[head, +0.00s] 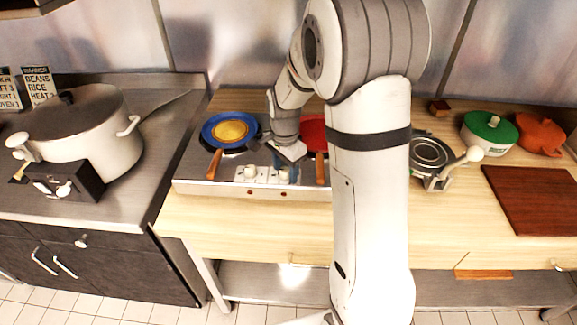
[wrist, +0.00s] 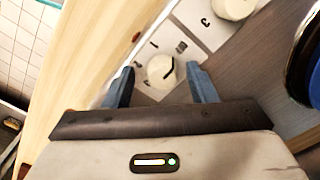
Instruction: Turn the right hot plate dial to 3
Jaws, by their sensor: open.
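The hot plate (head: 190,187) is a silver unit with two cream dials on white label plates along its front. The right dial (head: 284,174) is partly behind my gripper (head: 283,163) in the head view. In the wrist view, this dial (wrist: 160,70) sits between the two blue fingers of my open gripper (wrist: 160,86), with a gap on each side. Its dark pointer line slants; I cannot tell which mark it points at. The left dial (head: 250,171) stands apart from my gripper and also shows at the top of the wrist view (wrist: 235,8).
A blue pan (head: 211,136) and a red pan (head: 313,130) stand on the hot plate, handles toward the front. A large pot (head: 85,135) is on the left counter. A green-lidded pot (head: 488,132) and a cutting board (head: 530,195) are at the right.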

